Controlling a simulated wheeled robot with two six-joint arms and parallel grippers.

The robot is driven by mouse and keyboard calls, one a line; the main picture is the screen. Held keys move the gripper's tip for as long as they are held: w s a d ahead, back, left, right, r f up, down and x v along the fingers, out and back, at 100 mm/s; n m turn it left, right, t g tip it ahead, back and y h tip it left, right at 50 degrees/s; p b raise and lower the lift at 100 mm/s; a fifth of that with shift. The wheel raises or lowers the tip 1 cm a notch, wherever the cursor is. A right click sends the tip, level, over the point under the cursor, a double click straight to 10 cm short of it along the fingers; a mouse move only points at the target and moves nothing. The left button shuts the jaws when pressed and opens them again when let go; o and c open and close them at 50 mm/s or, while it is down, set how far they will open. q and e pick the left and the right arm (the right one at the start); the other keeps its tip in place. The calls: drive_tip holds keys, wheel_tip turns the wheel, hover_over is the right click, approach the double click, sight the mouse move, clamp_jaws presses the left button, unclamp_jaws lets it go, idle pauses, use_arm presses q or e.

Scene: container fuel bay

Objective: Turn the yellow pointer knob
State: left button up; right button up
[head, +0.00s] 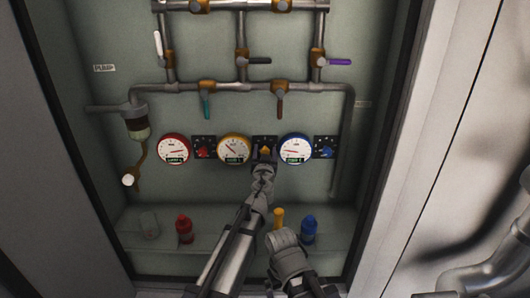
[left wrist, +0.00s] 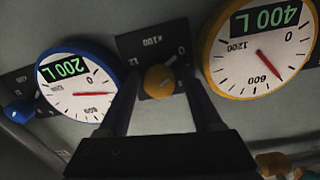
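The yellow pointer knob (head: 265,150) sits on a small black dial plate between the yellow-rimmed gauge (head: 234,149) and the blue-rimmed gauge (head: 296,149). In the left wrist view the knob (left wrist: 158,82) shows between the two fingers of my left gripper (left wrist: 163,92), its pointer tip toward the upper right. That gripper is open, with a finger on each side and visible gaps to the knob. In the head view my left gripper (head: 264,166) is right in front of the plate and partly covers it. My right gripper (head: 288,254) is low in the middle, away from the panel; its fingers are unclear.
A red-rimmed gauge (head: 174,149) and a red knob (head: 203,153) are to the left, a blue knob (head: 326,153) to the right. Pipes with valve levers run above. Red (head: 184,229), yellow (head: 279,219) and blue (head: 309,229) items stand on the ledge below.

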use_arm(q)
clamp_jaws()
idle(0.3)
drive_tip(key=shift+m, duration=0.3)
drive_tip(key=m, duration=0.4)
drive_tip(key=shift+m, duration=0.4)
drive_tip(key=m, duration=0.6)
drive_tip(key=shift+w+p, duration=0.1)
drive_tip(key=shift+p, duration=0.2)
drive_tip(key=m, duration=0.6)
drive_tip(key=shift+a+f+y, duration=0.1)
drive_tip(key=shift+y, duration=0.2)
drive_tip(key=m, duration=0.5)
drive_tip(key=shift+m, duration=0.3)
drive_tip(key=shift+d+m, duration=0.25)
drive_tip(key=shift+m, duration=0.05)
